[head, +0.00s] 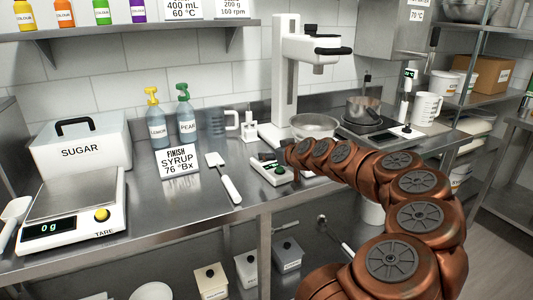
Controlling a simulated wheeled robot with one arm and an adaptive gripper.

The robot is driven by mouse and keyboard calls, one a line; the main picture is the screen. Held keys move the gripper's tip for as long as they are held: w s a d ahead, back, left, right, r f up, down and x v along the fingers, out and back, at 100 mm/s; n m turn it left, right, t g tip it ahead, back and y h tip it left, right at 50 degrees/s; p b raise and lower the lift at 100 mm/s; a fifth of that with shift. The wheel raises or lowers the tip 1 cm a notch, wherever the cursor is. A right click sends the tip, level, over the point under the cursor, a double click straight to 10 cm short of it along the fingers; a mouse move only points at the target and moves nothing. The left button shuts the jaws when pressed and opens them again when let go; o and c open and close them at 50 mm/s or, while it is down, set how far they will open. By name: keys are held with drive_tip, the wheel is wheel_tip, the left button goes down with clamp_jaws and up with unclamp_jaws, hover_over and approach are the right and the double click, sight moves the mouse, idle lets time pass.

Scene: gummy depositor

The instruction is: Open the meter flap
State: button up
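The meter (272,173) is a small white device with a dark and green display, lying on the steel counter near its front edge, in the middle of the head view. My gripper (268,157) is a small dark shape at the end of my copper arm, right at the meter's back right side. Whether it touches the meter cannot be told. The fingers are too small and too dark to show if they are open or shut. The meter's flap cannot be made out; my gripper and arm cover part of that area.
A white spatula (231,190) lies left of the meter. A syrup sign (179,160) and two bottles stand further left. A white mixer stand (291,75) with a bowl (314,126) stands behind. A scale (72,212) and sugar box (82,148) fill the left end.

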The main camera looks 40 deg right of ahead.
drive_tip(key=shift+x, duration=2.2)
drive_tip(key=shift+d, duration=0.1)
drive_tip(key=shift+r+p, duration=0.1)
drive_tip(key=shift+p, duration=0.2)
drive_tip(key=c, duration=1.2)
